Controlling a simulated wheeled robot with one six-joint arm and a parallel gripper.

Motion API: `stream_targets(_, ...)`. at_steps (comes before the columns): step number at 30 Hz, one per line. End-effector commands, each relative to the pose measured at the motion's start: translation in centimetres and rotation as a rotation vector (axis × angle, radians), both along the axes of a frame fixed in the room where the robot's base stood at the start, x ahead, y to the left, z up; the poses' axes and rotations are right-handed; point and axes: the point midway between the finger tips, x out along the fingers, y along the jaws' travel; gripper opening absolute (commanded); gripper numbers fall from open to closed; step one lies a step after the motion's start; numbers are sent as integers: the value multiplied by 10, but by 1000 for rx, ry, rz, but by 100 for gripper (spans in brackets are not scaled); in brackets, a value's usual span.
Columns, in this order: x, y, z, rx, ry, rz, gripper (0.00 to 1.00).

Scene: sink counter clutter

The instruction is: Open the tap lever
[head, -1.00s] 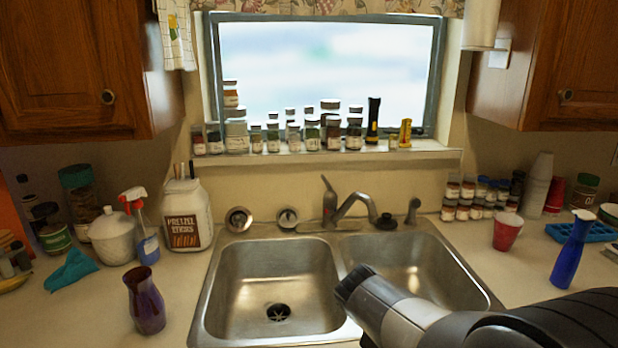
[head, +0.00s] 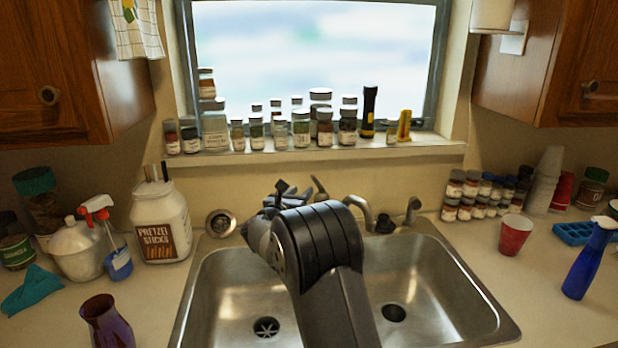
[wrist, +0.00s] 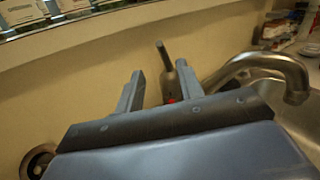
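The tap lever (head: 318,188) shows in the head view as a slim upright piece behind my arm. In the wrist view the lever (wrist: 163,58) stands tilted on the tap body, beyond and between my finger ends. My gripper (wrist: 158,84) is open, with its two fingers apart and nothing seen between them but the tap behind. In the head view my gripper (head: 284,188) is over the back of the sink, left of the lever. The spout (wrist: 262,62) curves to the right. The lower tap body is hidden by my gripper; whether I touch the lever cannot be told.
The double sink (head: 450,285) lies below my arm. A side sprayer (head: 413,210) stands right of the spout. Several spice jars line the windowsill (head: 230,158) above. A pretzel jar (head: 160,222) stands at the left. A red cup (head: 515,235) and blue spray bottle (head: 578,260) stand right.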

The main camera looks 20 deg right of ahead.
Motion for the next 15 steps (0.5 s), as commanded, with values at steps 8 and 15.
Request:
stream_targets(8,35,-36,2,4,1,-5,36)
stream_targets(15,62,-59,1,5,0,-2,36)
